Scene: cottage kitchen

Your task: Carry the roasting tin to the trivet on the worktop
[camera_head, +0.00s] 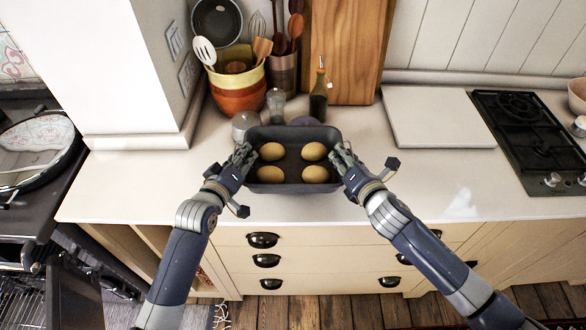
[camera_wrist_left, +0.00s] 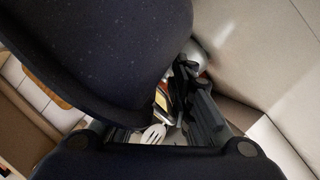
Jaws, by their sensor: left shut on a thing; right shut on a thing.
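The dark roasting tin (camera_head: 293,188) is at the front of the worktop (camera_head: 430,185) in the head view, with several round golden pieces in it. My left gripper (camera_head: 243,158) is shut on its left side and my right gripper (camera_head: 344,157) on its right side. The tin looks level; I cannot tell how far it is above the worktop. In the left wrist view the tin (camera_wrist_left: 110,45) fills the upper left, beside my dark gripper finger (camera_wrist_left: 203,108). A purple thing (camera_head: 305,120) shows just behind the tin, mostly hidden; I cannot tell if it is the trivet.
Behind the tin stand a lidded pot (camera_head: 244,122), a glass shaker (camera_head: 276,103), a dark bottle (camera_head: 318,100) and a utensil bowl (camera_head: 238,90). A pale board (camera_head: 437,115) and a black hob (camera_head: 530,130) lie to the right. The worktop between tin and hob is clear.

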